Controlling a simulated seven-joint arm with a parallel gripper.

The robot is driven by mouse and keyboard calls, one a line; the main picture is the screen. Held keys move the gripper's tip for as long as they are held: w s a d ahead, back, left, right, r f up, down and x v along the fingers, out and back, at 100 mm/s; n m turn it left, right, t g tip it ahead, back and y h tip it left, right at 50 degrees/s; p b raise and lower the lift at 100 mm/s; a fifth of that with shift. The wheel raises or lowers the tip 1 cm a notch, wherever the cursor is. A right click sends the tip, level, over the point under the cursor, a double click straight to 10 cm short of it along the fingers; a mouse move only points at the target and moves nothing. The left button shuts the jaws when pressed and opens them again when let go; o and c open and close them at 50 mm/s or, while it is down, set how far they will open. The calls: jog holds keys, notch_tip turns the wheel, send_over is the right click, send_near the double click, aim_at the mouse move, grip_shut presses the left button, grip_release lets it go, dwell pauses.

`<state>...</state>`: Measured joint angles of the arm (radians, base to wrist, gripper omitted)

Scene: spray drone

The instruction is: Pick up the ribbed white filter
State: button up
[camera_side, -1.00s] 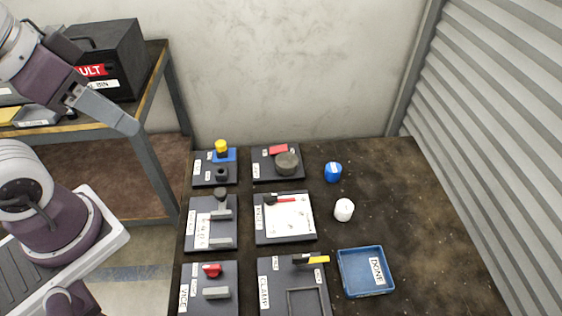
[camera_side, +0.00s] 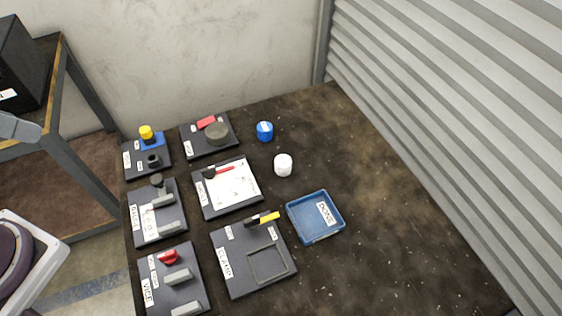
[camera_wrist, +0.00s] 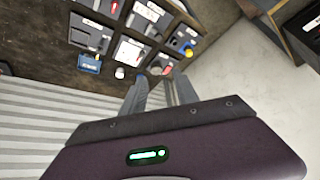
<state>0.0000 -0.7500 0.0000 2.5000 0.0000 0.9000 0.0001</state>
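The white filter (camera_side: 283,165) is a small, short cylinder standing on the dark tabletop, between the blue cylinder and the blue tray in the side view. Its ribs are too small to make out. It also shows as a small white spot in the wrist view (camera_wrist: 119,73), left of my fingers. My gripper (camera_wrist: 160,76) is open and empty, with a clear gap between its two fingers. It is well away from the filter.
A blue cylinder (camera_side: 265,131) stands behind the filter. A blue tray labelled DONE (camera_side: 318,238) lies in front of it. Several black fixture boards, one with a white plate (camera_side: 232,188), fill the table's left side. The right side is bare. A shelf (camera_side: 85,85) stands at left.

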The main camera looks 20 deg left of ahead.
dwell(0.3)
jog(key=o, duration=0.6)
jog(key=n+g+h, duration=0.4)
jog(key=n+h, duration=0.9)
jog(key=n, duration=0.6)
send_over(294, 172)
jog(key=a, duration=0.6)
jog(key=f, duration=2.1)
jog(key=s+f, duration=0.1)
jog(key=f, duration=0.9)
jog(key=shift+a+f, duration=0.1)
jog(key=shift+f, duration=0.3)
jog(key=x, duration=0.7)
jog(key=shift+f, duration=0.3)
